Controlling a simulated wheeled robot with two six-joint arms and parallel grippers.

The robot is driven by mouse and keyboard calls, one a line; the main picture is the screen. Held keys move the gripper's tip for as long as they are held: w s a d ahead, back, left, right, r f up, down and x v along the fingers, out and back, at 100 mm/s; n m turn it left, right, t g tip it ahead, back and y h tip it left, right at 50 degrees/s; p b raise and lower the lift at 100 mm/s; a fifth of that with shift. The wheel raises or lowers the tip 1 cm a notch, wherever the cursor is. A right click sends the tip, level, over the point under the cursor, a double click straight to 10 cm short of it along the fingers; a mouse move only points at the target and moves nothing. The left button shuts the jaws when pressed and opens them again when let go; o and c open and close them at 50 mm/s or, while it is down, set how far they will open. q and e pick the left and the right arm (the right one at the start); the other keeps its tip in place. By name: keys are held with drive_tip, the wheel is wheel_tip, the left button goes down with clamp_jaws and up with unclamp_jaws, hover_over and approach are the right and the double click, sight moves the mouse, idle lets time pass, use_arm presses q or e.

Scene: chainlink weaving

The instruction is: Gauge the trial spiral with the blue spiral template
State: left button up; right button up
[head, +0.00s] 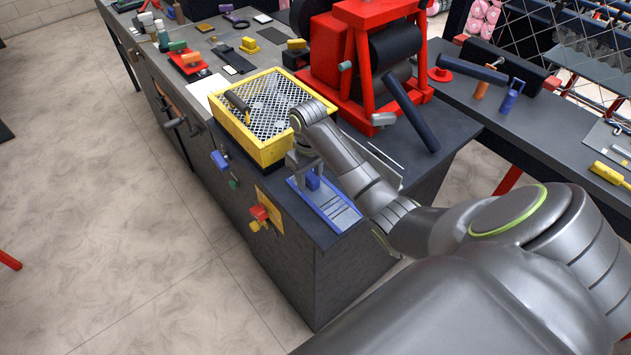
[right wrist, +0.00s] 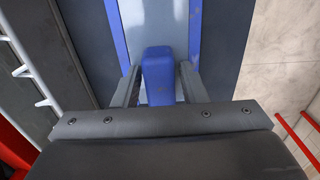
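A long plate with blue side rails and a pale grey-blue middle (head: 345,214) lies near the bench's front corner. It looks like the blue spiral template. A blue block (head: 313,182) stands up on it. My right gripper (head: 306,176) points down with a finger on either side of this block. In the right wrist view the blue block (right wrist: 158,78) sits between the two fingers; I cannot tell whether they press on it. Dark marks show on the plate's lower part in the head view. I cannot make out the trial spiral clearly. My left gripper is not in view.
A yellow mesh-bottomed tray (head: 262,152) stands just behind the plate. A red-framed machine with a dark roller (head: 395,50) stands behind at the right. Coloured blocks (head: 260,213) stick out from the bench's front side. A second bench (head: 560,122) is at the right.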

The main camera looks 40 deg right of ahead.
drive_tip(key=c, duration=0.7)
drive_tip(key=shift+c, duration=0.2)
drive_tip(key=shift+r, duration=0.1)
